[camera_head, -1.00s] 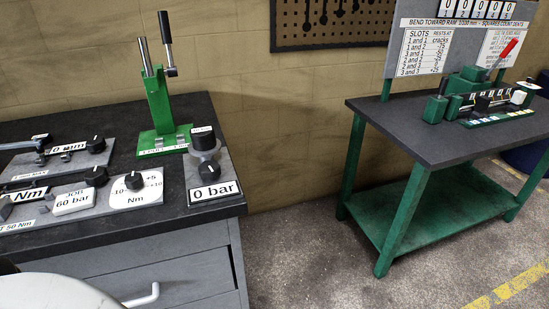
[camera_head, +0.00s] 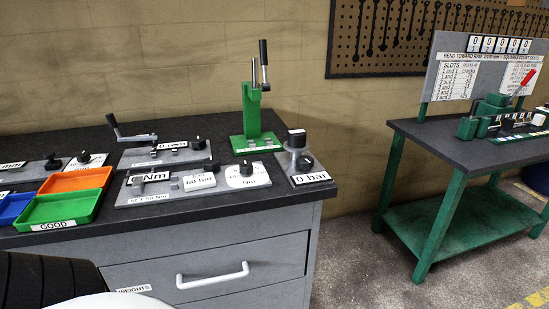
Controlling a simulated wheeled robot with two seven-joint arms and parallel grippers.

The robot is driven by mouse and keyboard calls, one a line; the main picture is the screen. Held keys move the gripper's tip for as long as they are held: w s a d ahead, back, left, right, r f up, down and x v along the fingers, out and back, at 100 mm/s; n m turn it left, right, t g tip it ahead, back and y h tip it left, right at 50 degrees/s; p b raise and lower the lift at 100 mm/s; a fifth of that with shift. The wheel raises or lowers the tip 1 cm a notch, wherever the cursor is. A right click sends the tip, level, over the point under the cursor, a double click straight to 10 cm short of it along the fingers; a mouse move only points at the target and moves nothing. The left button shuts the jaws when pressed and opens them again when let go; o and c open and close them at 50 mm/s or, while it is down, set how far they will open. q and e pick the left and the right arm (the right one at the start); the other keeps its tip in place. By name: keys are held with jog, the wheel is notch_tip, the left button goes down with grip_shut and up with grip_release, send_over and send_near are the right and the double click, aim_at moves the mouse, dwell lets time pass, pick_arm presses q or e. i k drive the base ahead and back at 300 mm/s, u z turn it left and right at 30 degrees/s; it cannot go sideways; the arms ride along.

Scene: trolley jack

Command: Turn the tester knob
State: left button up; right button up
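Several black knobs show on the grey bench at the left, and none is labelled as the tester knob. One knob (camera_head: 305,162) is on the front of a small grey unit (camera_head: 308,178) reading "0 bar", with a cylinder on top. A third knob (camera_head: 198,143) is on the plate behind. Neither of my grippers is in view.
A green lever press (camera_head: 252,110) stands behind the 0 bar unit. Orange (camera_head: 68,187) and green (camera_head: 32,213) trays are at the left. The bench has a drawer with a white handle (camera_head: 213,276). A green-legged table (camera_head: 480,153) stands right, with clear floor between.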

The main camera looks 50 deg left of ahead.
aim_at(303, 162)
jog(key=u, duration=1.35)
jog(key=i, duration=0.15)
jog(key=z, duration=0.3)
